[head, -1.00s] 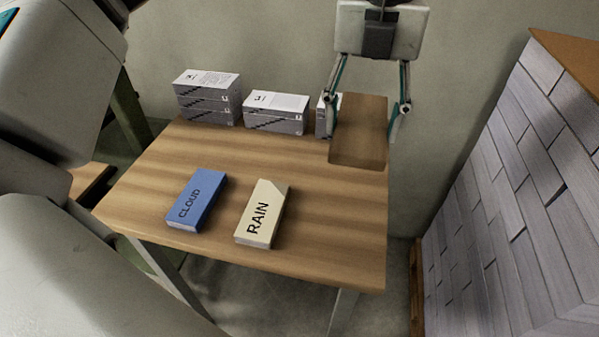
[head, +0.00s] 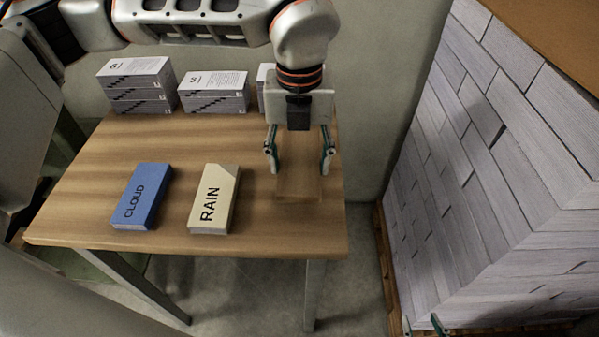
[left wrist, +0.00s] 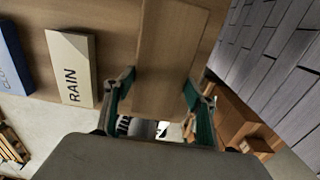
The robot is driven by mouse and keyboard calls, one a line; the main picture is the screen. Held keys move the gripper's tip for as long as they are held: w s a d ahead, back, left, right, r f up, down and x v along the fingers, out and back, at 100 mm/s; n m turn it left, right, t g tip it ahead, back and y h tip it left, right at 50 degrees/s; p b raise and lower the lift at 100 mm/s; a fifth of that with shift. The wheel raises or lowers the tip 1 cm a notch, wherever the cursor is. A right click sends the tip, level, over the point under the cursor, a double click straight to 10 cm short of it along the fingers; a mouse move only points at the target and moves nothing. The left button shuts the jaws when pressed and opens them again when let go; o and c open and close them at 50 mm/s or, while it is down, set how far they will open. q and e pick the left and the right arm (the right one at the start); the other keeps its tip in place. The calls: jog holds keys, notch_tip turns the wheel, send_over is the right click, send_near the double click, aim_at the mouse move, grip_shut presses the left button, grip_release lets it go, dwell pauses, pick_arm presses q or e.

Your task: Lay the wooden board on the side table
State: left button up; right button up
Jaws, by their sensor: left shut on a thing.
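The wooden board (head: 299,180) is a plain brown slab over the right part of the wooden side table (head: 262,228). My left gripper (head: 299,166) comes down from above and is shut on the board, one finger at each long side. The left wrist view shows the board (left wrist: 168,55) between the green fingers of the left gripper (left wrist: 160,102). The board looks close to the tabletop and roughly flat; I cannot tell whether it touches. Green fingertips of my right gripper (head: 423,324) just show at the bottom edge, the rest out of frame.
A blue CLOUD block (head: 142,195) and a cream RAIN block (head: 213,198) lie left of the board. Grey-white stacks (head: 137,85) and (head: 213,92) stand along the table's back. A tall stack of grey blocks (head: 490,150) on a pallet stands right, across a gap.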

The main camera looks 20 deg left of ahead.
aim_at(299, 165)
pick_arm(q)
jog(key=shift+f, duration=1.9)
jog(key=shift+f, duration=0.2)
jog(key=o, duration=1.2)
jog(key=shift+o, duration=0.2)
notch_tip(299, 165, up, 12)
jog(key=shift+r+p, duration=0.2)
jog(key=shift+p, duration=0.2)
